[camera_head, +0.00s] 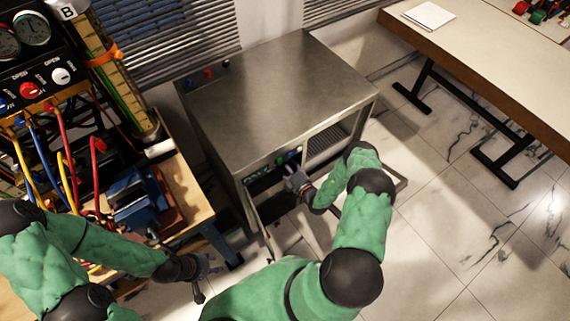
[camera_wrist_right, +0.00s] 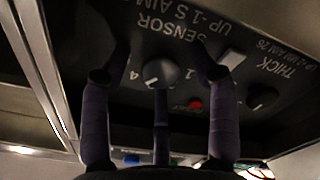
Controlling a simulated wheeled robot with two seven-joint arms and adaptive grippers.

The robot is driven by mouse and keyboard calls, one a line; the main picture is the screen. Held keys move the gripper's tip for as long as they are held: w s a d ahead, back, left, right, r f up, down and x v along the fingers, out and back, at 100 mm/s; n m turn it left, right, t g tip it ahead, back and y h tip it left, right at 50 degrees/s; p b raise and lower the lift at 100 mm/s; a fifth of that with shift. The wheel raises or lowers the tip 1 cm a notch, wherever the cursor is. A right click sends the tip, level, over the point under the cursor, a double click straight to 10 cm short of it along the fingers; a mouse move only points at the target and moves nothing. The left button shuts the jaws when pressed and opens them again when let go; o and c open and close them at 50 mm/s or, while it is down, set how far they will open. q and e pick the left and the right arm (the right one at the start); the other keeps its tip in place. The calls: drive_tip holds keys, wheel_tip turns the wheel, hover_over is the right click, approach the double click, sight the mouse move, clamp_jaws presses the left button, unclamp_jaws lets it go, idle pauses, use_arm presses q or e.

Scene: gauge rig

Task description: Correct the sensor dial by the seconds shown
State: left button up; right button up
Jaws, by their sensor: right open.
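The sensor dial (camera_wrist_right: 160,73) is a round grey knob with a pale mark on a dark panel (camera_wrist_right: 130,95). Upside-down lettering beside it reads "SENSOR" and "UP -1 S". Digits that look like 4 and 1 flank the knob. My right gripper (camera_wrist_right: 160,80) is open, its fingers spread on both sides of the knob with a third finger below it; contact cannot be told. In the head view my right gripper (camera_head: 297,181) is at the front panel of the steel cabinet (camera_head: 275,95). My left gripper (camera_head: 204,271) has its fingers spread, empty, low beside the workbench.
A second knob labelled "THICK" (camera_wrist_right: 263,97), a pale switch (camera_wrist_right: 232,60) and a red button (camera_wrist_right: 195,104) are near the dial. A workbench (camera_head: 185,190) with a blue vise (camera_head: 135,195) stands left. A table (camera_head: 500,60) stands right, with open tiled floor before it.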

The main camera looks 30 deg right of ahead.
drive_tip(key=c, duration=1.1)
drive_tip(key=shift+c, duration=0.3)
drive_tip(key=shift+n, duration=0.5)
drive_tip(key=n+b, duration=0.1)
drive_tip(key=n, duration=0.1)
drive_tip(key=shift+f+n, duration=0.1)
drive_tip(key=shift+n, duration=0.2)
drive_tip(key=shift+d+n+b, duration=0.1)
drive_tip(key=shift+n+b, duration=0.3)
drive_tip(key=shift+n, duration=1.6)
drive_tip(key=o, duration=1.2)
drive_tip(key=shift+c, duration=0.2)
